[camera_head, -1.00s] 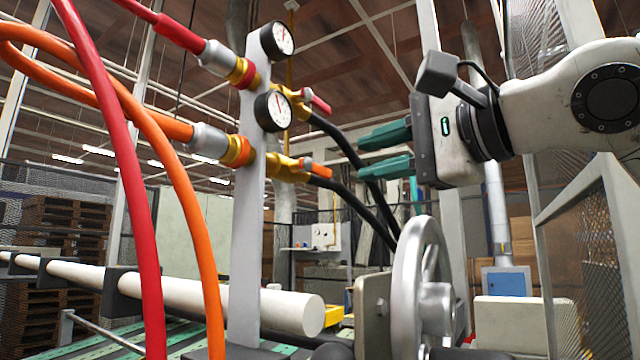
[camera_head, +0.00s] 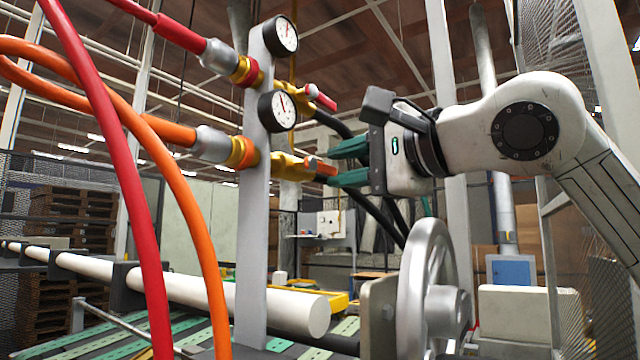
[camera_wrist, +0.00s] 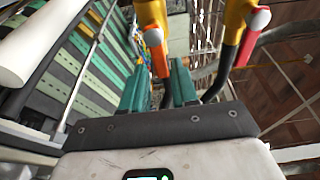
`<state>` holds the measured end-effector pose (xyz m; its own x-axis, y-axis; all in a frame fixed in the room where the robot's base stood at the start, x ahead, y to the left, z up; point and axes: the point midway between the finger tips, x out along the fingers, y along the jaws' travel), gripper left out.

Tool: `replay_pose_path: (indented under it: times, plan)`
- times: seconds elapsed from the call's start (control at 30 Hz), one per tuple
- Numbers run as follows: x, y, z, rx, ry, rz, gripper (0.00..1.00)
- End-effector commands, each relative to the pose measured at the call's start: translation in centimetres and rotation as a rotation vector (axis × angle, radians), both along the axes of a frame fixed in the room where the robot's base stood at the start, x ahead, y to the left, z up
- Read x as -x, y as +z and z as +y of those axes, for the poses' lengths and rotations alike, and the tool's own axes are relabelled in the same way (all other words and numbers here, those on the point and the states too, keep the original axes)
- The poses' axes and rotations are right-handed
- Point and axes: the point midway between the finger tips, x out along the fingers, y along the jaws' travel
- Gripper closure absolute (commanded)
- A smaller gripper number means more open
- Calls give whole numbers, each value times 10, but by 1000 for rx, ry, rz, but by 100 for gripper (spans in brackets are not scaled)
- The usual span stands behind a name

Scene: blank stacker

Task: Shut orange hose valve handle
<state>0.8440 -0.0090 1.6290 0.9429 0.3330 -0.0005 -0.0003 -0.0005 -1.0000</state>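The orange valve handle (camera_head: 322,168) sticks out to the right from the lower brass valve (camera_head: 288,166) on the grey post, at the end of the orange hose (camera_head: 172,130). In the wrist view the orange handle (camera_wrist: 157,52) hangs from the yellow valve body. My gripper (camera_head: 340,163) is open, its two green fingers one above the other, just right of the handle. In the wrist view my gripper (camera_wrist: 160,72) has the handle's end between the fingertips. I cannot tell whether a finger touches it.
A red valve handle (camera_head: 321,97) sits above on the same post (camera_head: 254,220), with gauges (camera_head: 277,110) beside it. Black hoses run behind my fingers. A grey handwheel (camera_head: 425,285) stands below my gripper. A white roller (camera_head: 300,312) lies lower left.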

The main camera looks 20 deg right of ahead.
Motion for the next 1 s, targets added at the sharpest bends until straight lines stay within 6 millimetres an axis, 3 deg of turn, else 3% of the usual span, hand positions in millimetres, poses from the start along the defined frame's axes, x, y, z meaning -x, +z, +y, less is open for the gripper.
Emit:
replay_pose_path:
  times: [0.3,0.6,1.0]
  plan:
    - [-20,1,7,-2,1,2,71]
    - [-15,-18,12,-460,6,309,71]
    - [-7,-33,23,-935,-2,627,71]
